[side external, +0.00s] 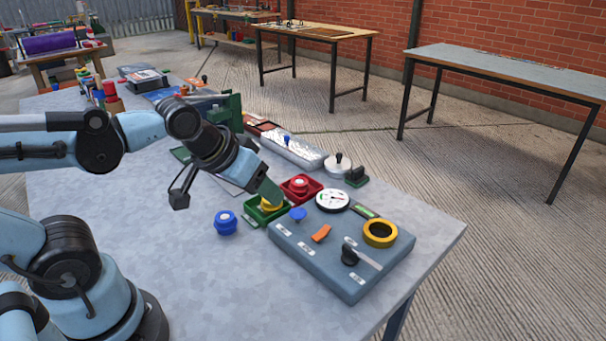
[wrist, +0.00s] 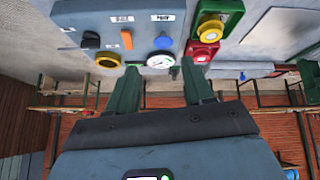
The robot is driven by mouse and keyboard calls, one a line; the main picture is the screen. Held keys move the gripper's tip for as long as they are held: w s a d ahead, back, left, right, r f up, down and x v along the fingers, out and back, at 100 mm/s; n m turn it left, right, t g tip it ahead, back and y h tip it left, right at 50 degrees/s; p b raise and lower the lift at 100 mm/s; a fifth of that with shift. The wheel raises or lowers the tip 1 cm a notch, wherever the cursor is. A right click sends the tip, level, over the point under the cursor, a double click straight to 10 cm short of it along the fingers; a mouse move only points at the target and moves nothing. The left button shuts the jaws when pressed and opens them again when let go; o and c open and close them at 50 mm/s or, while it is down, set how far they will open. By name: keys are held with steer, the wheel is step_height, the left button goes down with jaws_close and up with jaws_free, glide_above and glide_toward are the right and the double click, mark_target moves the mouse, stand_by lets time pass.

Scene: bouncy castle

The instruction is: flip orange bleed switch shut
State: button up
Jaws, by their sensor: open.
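The orange switch (side external: 321,233) sits on top of a blue-grey panel box (side external: 318,274), between a blue knob (side external: 297,214) and a black-handled lever (side external: 350,254). It looks tilted, standing up from the panel face. In the wrist view the orange switch (wrist: 126,40) is beyond the fingertips, left of centre, and the panel (wrist: 85,15) fills the upper left. My gripper (side external: 272,194) is above and to the left of the panel, near the green tray, apart from the switch. In the wrist view my gripper (wrist: 160,68) is open, with nothing between its fingers.
A gauge (side external: 332,201) and yellow ring (side external: 380,233) are on the panel. A green tray (side external: 256,214) holding a yellow knob and a red tray (side external: 301,188) adjoin its far left side. A blue knob (side external: 226,222) stands left. The near tabletop (side external: 200,290) is clear.

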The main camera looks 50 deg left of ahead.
steer(key=n, duration=0.2)
steer(key=w+d+r+n, duration=0.1)
steer(key=n, duration=0.1)
steer(key=d+r+n, duration=0.1)
steer(key=n, duration=0.1)
steer(key=shift+w+d+g, duration=0.1)
steer(key=shift+w+g, duration=0.05)
steer(key=shift+g, duration=0.25)
jaws_close()
steer(key=d+n, duration=0.1)
steer(key=n, duration=0.2)
steer(key=w+d+r+n, duration=0.1)
steer(key=n, duration=0.2)
steer(key=w+d+r+n+g, duration=0.1)
steer(key=n, duration=0.3)
steer(key=shift+d+r, duration=0.2)
steer(key=shift+d, duration=0.05)
